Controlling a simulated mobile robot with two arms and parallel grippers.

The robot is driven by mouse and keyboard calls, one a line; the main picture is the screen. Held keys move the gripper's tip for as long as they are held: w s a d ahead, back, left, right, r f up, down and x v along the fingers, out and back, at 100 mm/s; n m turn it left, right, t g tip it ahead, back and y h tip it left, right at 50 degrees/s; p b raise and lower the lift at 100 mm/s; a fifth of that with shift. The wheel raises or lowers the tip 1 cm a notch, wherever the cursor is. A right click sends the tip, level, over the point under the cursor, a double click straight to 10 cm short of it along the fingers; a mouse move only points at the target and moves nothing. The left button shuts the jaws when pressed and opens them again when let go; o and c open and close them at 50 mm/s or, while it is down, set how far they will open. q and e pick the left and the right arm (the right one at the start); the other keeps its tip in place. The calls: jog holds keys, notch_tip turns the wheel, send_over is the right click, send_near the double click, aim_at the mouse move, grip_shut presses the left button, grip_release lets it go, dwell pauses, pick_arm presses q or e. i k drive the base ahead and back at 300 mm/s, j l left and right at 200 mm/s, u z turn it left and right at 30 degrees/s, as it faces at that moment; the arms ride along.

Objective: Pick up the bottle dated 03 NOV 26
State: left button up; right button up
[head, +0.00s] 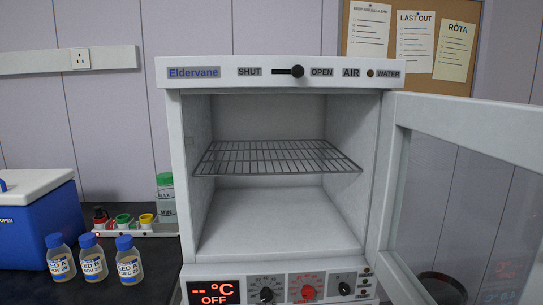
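Three small bottles with blue caps and white-and-blue labels stand upright in a row on the dark bench at the lower left. The left bottle (61,260) seems to read "ED A" with a NOV date. The middle bottle (92,259) seems to read "ED B" with a NOV date. The right bottle (128,262) seems to read "ED A" with a DEC date. The labels curve away, and the days and years are too small to read surely. Neither of my grippers is in view.
A white oven (280,72) stands open and empty with a wire shelf (277,158); its door (480,130) swings out right. A blue cool box (42,225) is left of the bottles. Behind them are a rack (150,230) with coloured caps and a green-capped bottle (165,200).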

aim_at(61, 264)
jog(key=j+u, duration=0.1)
jog(key=u, duration=1.4)
